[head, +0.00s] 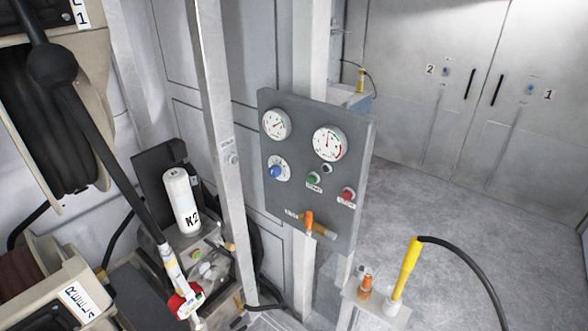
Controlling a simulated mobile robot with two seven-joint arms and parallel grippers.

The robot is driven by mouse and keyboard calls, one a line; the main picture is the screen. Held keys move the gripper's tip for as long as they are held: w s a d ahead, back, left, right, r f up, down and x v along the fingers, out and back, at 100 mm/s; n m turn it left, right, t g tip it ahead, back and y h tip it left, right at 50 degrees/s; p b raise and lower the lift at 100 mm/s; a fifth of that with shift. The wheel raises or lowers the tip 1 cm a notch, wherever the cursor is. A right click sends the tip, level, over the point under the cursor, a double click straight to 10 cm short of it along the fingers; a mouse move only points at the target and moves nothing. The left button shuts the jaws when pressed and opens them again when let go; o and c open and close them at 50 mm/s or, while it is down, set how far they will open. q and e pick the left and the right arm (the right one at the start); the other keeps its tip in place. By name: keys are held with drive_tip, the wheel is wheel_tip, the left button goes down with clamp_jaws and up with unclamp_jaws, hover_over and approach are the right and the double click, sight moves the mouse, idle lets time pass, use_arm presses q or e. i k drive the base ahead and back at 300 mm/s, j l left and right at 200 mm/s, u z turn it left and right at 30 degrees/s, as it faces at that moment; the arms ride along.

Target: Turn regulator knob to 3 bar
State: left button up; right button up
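The grey control panel (292,203) stands upright in the middle of the head view, mounted by a pale post. The blue knob (275,172), seemingly the regulator knob, sits on a round white scale at the panel's left side. Its pointer position and scale figures are too small to read. A round white gauge (275,124) is above it, and a larger white gauge (329,143) with a red arc is to the right. Their readings cannot be made out. Neither of my grippers is in view, and nothing touches the knob.
A green button (313,179), a red button (347,194) and an orange lever (309,220) share the panel. A pale upright post (222,150) stands close left. Hose reels (65,130) fill the left. A yellow nozzle (406,268) stands at lower right. Floor beyond is clear.

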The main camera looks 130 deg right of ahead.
sight(274, 171)
drive_tip(key=z, duration=4.3)
